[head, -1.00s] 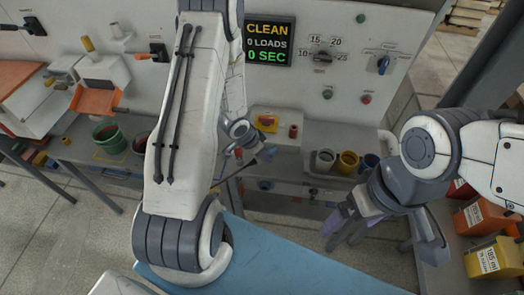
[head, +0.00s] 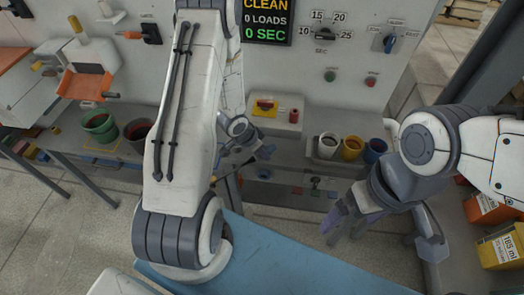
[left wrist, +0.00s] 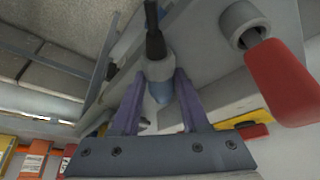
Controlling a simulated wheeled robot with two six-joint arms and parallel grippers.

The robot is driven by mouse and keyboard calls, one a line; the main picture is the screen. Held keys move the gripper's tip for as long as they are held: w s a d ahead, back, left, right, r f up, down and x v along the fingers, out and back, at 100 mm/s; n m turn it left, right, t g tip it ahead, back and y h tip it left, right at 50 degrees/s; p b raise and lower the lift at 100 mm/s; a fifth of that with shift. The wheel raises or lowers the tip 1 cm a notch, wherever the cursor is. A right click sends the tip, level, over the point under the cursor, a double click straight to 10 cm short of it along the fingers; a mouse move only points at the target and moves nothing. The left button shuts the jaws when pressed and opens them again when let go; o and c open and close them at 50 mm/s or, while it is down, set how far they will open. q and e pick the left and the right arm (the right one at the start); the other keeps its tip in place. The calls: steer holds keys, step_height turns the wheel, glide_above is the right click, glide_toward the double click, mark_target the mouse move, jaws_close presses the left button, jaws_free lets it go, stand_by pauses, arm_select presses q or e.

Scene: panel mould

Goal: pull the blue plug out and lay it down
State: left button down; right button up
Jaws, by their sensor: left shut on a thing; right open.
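In the left wrist view my left gripper (left wrist: 159,78) is shut, its two purple fingers on either side of the blue plug (left wrist: 160,93). A grey collar and a black stem show beyond the blue part, against a grey panel. I cannot tell whether the plug is still seated. In the head view my left arm blocks much of this area, and the plug cannot be made out clearly. My right gripper (head: 345,222) is open and empty, in front of the bench at the right.
A red handle (left wrist: 283,82) stands close right of the left fingers. A white cup (head: 327,145), yellow cup (head: 351,148) and blue cup (head: 375,150) stand on the bench. A blue surface (head: 285,268) lies nearest me.

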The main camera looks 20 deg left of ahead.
arm_select(q)
steer(key=shift+c, duration=1.7)
jaws_free()
steer(key=shift+r, duration=0.1)
steer(key=p+v, duration=0.2)
steer(key=v, duration=0.8)
steer(key=shift+r, duration=0.15)
